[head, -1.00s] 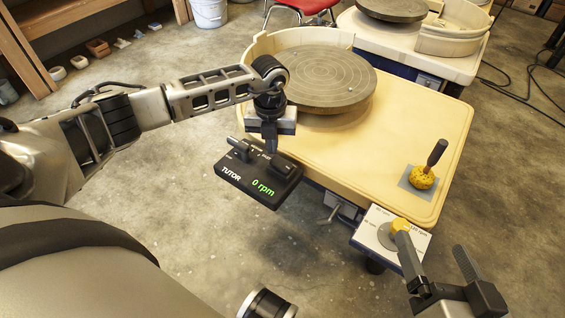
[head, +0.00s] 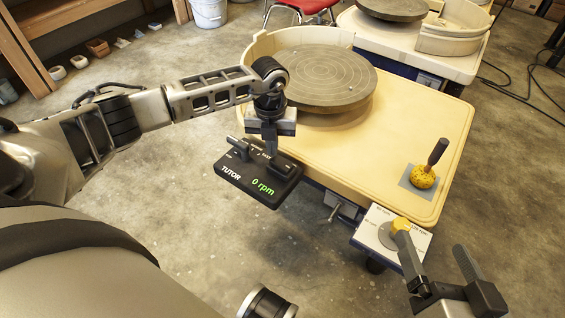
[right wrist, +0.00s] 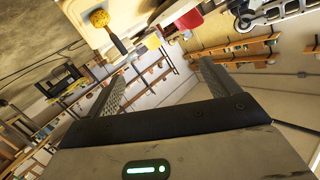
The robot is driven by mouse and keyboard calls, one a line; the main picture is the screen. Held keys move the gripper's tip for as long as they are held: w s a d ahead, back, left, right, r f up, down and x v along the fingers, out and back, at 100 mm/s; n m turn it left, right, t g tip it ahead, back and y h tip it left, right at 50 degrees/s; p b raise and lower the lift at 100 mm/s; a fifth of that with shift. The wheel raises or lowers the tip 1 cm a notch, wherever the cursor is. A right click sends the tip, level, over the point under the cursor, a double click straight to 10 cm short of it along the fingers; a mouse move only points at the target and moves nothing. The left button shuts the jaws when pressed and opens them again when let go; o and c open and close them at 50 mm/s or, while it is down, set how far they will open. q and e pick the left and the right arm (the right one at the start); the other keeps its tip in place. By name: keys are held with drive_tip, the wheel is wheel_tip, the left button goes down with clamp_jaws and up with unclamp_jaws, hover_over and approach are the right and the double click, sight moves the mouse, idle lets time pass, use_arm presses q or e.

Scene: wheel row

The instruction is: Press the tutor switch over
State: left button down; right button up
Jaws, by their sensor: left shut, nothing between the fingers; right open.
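The tutor box (head: 240,187) is black, reads "TUTOR" and shows a green "0 rpm". It sits off the near left side of the cream wheel table, with a small grey lever (head: 239,147) at the left of its top. My left gripper (head: 270,150) is shut and empty, pointing down at the back of the box top. Whether it touches a switch there is hard to tell; the fingertips partly hide the top. One finger overlaps the knob's lower edge in the head view.
The cream table (head: 370,160) carries a grey wheel head (head: 325,78) and a yellow sponge (head: 423,177) with a dark handle on a grey pad. A second wheel (head: 450,45) stands behind.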

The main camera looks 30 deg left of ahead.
use_arm(q)
drive_tip(key=shift+f+b, duration=0.7)
drive_tip(key=shift+f, duration=0.4)
use_arm(e)
drive_tip(key=shift+s+f, duration=0.15)
drive_tip(key=shift+f, duration=0.75)
use_arm(q)
drive_tip(key=shift+r+p, duration=0.2)
drive_tip(key=shift+p, duration=0.15)
use_arm(e)
drive_tip(key=shift+r, duration=0.2)
use_arm(q)
drive_tip(key=shift+a, duration=0.1)
drive_tip(key=shift+w+a+r, duration=0.15)
drive_tip(key=shift+a, duration=1.3)
drive_tip(key=shift+w+a+r, duration=0.1)
drive_tip(key=shift+a+r, duration=0.05)
drive_tip(key=shift+a, duration=1.4)
wheel_tip(320, 180, up, 8)
drive_tip(key=p, duration=0.7)
use_arm(e)
drive_tip(key=shift+d+f+n+g+h, duration=0.5)
drive_tip(key=shift+d+f+g+h, duration=0.15)
drive_tip(key=shift+d+g+h, duration=0.3)
